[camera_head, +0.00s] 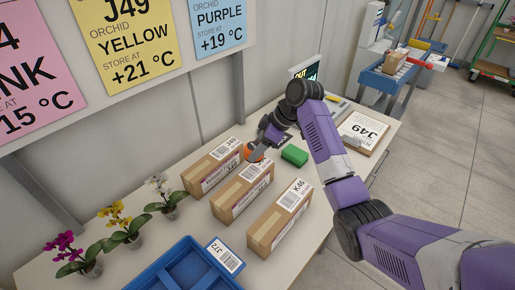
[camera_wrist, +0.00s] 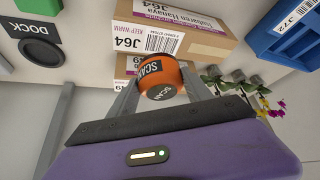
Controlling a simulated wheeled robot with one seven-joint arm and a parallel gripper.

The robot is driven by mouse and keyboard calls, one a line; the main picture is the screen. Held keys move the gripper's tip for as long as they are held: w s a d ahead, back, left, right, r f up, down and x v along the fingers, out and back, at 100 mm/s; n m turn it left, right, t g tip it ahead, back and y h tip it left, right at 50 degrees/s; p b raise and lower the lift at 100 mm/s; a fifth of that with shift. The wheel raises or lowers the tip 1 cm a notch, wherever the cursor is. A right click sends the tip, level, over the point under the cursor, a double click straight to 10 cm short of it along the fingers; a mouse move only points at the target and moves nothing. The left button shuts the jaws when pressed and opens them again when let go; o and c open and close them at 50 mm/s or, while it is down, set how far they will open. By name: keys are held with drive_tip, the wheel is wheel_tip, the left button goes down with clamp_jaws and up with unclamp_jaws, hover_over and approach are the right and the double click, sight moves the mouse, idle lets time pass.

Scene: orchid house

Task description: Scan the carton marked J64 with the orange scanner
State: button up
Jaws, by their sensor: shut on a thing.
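My gripper (camera_wrist: 160,92) is shut on the orange scanner (camera_wrist: 160,78), which has dark SCAN labels. In the head view the scanner (camera_head: 256,154) is at the far ends of the cartons, partly hidden by my gripper (camera_head: 262,146). The carton marked J64 (camera_wrist: 190,38) is just beyond the scanner in the wrist view, its end label with barcode (camera_wrist: 148,38) in sight. In the head view it appears to be the middle carton (camera_head: 236,198), its top marking unclear. I cannot tell whether scanner and carton touch.
The J49 carton (camera_head: 207,176) and the K46 carton (camera_head: 276,224) flank the middle one closely. A green block (camera_head: 294,155), a blue tray (camera_head: 165,276) marked J72, potted orchids (camera_head: 167,203) and a J49 sheet (camera_head: 363,131) share the table. A black DOCK disc (camera_wrist: 41,53) lies nearby.

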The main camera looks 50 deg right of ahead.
wheel_tip(320, 180, up, 8)
drive_tip(key=p, duration=0.4)
drive_tip(key=shift+f+p, duration=0.25)
drive_tip(key=shift+p, duration=0.15)
drive_tip(key=shift+f, duration=0.1)
